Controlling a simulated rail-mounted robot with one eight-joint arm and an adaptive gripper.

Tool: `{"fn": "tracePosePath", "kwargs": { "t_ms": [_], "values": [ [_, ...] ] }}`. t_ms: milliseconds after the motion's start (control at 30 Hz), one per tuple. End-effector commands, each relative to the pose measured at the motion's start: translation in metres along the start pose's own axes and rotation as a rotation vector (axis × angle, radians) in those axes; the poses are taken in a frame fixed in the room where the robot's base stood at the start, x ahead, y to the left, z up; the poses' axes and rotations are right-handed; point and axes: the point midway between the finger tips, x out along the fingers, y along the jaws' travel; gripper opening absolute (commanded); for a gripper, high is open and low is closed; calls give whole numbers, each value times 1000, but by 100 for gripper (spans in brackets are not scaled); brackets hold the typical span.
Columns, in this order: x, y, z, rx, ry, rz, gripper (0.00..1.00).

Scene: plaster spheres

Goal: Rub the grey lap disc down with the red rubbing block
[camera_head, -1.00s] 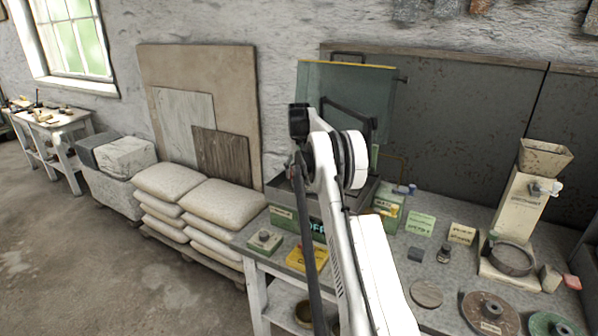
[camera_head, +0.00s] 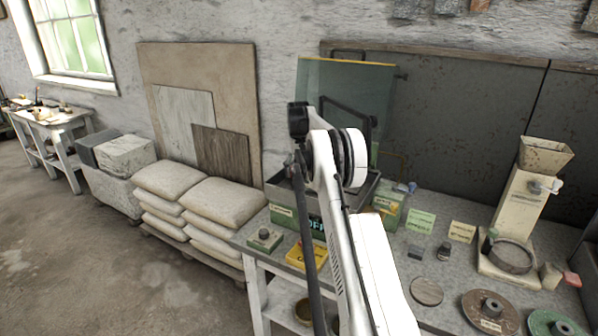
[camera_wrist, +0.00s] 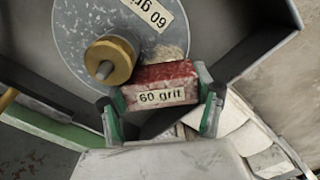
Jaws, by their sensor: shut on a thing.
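The grey lap disc (camera_wrist: 82,48) fills the upper left of the wrist view, with a brass hub (camera_wrist: 110,60) at its middle and a "60 grit" label. A pale speckled patch (camera_wrist: 170,52) shows on it just beyond the block. My gripper (camera_wrist: 161,97) is shut on the red rubbing block (camera_wrist: 160,76), with one green-padded finger at each side. The block bears a "60 grit" label and overlaps the disc's lower right edge in the picture. I cannot tell whether it touches the disc. In the head view my arm hides the disc, block and gripper.
A grey tray wall (camera_wrist: 262,50) rises beside the disc. In the head view a clear guard (camera_head: 345,85) stands behind the machine box (camera_head: 290,222), marked "OFF". The bench right of my arm holds small blocks, loose discs (camera_head: 490,312) and a hopper stand (camera_head: 520,215).

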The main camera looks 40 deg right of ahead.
Motion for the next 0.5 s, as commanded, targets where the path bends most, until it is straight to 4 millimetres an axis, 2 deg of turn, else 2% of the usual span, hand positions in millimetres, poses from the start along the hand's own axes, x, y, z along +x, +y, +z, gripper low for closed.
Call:
{"fn": "tracePosePath", "kwargs": {
  "t_ms": [500],
  "values": [
    [1, -20, 0, -1, 0, 0, 33]
  ]
}}
